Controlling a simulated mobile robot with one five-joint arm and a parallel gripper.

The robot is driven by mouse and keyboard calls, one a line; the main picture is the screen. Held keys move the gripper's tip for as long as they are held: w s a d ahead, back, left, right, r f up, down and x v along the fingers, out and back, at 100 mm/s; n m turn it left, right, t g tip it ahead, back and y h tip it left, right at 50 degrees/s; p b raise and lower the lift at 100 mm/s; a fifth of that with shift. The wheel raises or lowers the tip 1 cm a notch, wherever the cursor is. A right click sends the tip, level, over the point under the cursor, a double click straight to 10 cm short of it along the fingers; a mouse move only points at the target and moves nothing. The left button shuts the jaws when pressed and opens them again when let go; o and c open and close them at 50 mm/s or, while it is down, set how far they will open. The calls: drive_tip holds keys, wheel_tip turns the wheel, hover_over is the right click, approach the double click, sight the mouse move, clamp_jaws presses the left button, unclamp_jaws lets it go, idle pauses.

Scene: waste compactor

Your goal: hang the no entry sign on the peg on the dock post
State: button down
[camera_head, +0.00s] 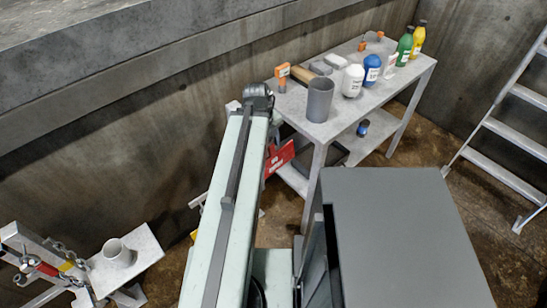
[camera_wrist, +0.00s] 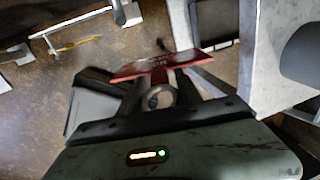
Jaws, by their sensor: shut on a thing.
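The no entry sign is a red plate with white lettering (camera_head: 279,157), showing just right of my arm in the head view. In the wrist view the sign (camera_wrist: 160,67) is seen nearly edge-on, tilted, between the fingertips of my gripper (camera_wrist: 172,85). The gripper is shut on it and holds it in the air beside the workbench. A round ring-like part shows below the plate, between the fingers. In the head view my arm hides the gripper. I cannot make out the peg or identify the dock post for sure.
A grey workbench (camera_head: 336,130) with bottles, a grey cup (camera_head: 320,99) and tools stands close by the sign. A metal frame with chains (camera_head: 40,255) and a plate bearing a short tube (camera_head: 117,253) are at lower left. A ladder (camera_head: 510,125) stands at right.

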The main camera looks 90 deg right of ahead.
drive_tip(key=w+d+f+b, duration=0.2)
drive_tip(key=w+d+f, duration=0.1)
drive_tip(key=w+d, duration=0.5)
drive_tip(key=shift+f, duration=0.15)
idle(1.1)
drive_tip(key=shift+d, duration=0.1)
idle(0.4)
drive_tip(key=c, duration=0.7)
unclamp_jaws()
drive_tip(key=shift+c, duration=0.2)
drive_tip(key=r+p, duration=0.5)
drive_tip(key=w+a+r+p, duration=0.1)
drive_tip(key=r+p, duration=0.2)
drive_tip(key=shift+f, duration=0.1)
